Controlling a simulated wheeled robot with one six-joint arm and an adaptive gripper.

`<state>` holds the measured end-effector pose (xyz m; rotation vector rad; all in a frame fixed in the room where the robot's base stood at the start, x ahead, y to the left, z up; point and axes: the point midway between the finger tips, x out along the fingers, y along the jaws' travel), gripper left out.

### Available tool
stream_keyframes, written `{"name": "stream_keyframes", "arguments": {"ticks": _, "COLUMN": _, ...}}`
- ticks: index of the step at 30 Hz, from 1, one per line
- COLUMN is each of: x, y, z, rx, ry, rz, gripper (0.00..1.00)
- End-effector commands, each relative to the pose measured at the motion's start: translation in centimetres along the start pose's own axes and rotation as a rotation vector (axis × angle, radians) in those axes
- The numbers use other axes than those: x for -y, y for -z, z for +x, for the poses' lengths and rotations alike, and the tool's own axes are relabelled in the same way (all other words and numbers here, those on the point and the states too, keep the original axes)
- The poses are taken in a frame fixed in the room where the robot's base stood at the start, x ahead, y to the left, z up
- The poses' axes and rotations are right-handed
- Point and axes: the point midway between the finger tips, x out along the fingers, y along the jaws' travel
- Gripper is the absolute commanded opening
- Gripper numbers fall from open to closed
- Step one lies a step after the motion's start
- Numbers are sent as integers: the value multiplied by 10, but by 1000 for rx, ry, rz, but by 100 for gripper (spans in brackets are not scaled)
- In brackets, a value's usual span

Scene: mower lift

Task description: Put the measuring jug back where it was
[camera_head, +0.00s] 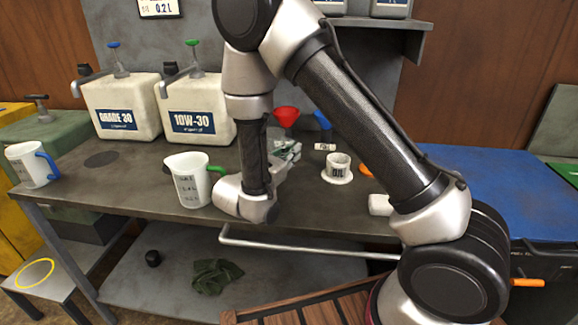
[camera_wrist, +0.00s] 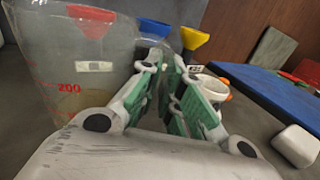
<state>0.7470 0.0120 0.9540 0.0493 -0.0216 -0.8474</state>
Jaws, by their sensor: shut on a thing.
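A clear measuring jug (camera_wrist: 55,60) with red scale marks, one reading 200, fills the left of the wrist view. My gripper (camera_head: 285,150) is over the bench right of the green-handled jug. Its green-padded fingers (camera_wrist: 165,100) are closed in beside the clear jug, shut on it; the gripped part is mostly hidden. In the head view my arm hides most of this jug. A white jug with a green handle (camera_head: 188,182) stands upright left of my wrist. A white jug with a blue handle (camera_head: 30,165) stands at the bench's left end.
Two oil canisters (camera_head: 122,105) (camera_head: 198,108) stand behind. A red funnel (camera_head: 286,115), a white OIL cup (camera_head: 338,170) and a white block (camera_head: 379,205) are right of my wrist. The bench (camera_head: 120,185) is clear between the white jugs, with a dark round mark (camera_head: 101,159).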

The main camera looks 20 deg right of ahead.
Motion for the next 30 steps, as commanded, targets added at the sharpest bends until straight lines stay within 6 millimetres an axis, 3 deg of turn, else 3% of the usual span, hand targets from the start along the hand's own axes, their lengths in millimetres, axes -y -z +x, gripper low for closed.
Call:
{"name": "stream_keyframes", "arguments": {"ticks": 8, "x": 2, "y": 38, "z": 0, "rx": 0, "ry": 0, "rz": -2, "gripper": 0}}
{"name": "stream_keyframes", "arguments": {"ticks": 20, "x": 3, "y": 43, "z": 0, "rx": 0, "ry": 1, "rz": 0, "gripper": 0}}
{"name": "stream_keyframes", "arguments": {"ticks": 21, "x": 3, "y": 43, "z": 0, "rx": 0, "ry": 1, "rz": 0, "gripper": 13}}
{"name": "stream_keyframes", "arguments": {"ticks": 24, "x": 3, "y": 43, "z": 0, "rx": 0, "ry": 1, "rz": 0, "gripper": 29}}
{"name": "stream_keyframes", "arguments": {"ticks": 30, "x": 3, "y": 43, "z": 0, "rx": 0, "ry": 1, "rz": 0, "gripper": 29}}
